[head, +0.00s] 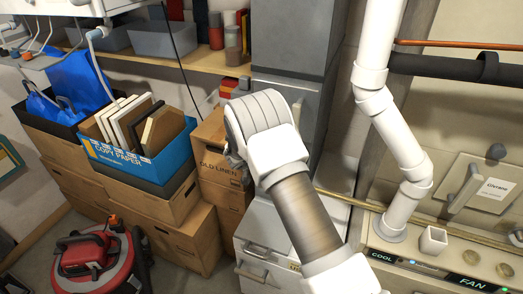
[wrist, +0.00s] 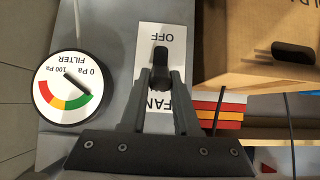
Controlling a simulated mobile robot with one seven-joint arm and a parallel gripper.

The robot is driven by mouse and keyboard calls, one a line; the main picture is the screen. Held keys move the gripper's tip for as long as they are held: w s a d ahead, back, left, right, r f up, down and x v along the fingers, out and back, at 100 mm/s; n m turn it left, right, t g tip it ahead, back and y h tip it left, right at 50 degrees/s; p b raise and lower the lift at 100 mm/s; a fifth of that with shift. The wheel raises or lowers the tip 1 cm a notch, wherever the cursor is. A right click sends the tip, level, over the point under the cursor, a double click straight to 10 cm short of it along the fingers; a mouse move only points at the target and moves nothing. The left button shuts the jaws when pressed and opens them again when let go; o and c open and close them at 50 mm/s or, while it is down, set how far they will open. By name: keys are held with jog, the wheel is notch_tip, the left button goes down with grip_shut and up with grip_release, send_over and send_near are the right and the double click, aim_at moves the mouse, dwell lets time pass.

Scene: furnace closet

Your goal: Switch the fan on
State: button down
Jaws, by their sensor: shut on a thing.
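The fan switch is a black toggle lever (wrist: 160,56) on a white plate (wrist: 176,42), seen in the wrist view. The plate reads OFF at the picture's top and FAN, upside down, lower. My gripper (wrist: 160,73) is shut on the lever, its fingertips on either side. The lever's base is partly hidden between the fingers. In the head view my arm's end covers the switch, and only a dark edge of my gripper (head: 236,158) shows beside the grey cabinet (head: 292,45).
A round filter gauge (wrist: 68,88) sits left of the switch plate. A cardboard box (wrist: 255,40) is close on the right in the wrist view. A panel marked COOL and FAN (head: 440,268) is at the lower right. A red vacuum (head: 90,255) stands on the floor.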

dwell(0.4)
jog(key=c, duration=0.6)
grip_release()
jog(key=shift+c, duration=0.2)
jog(key=shift+s+a+r, duration=0.2)
jog(key=shift+s+r, duration=0.15)
jog(key=v, duration=1.6)
jog(key=shift+s, duration=0.15)
jog(key=shift+a+r, duration=0.1)
jog(key=shift+r, duration=0.1)
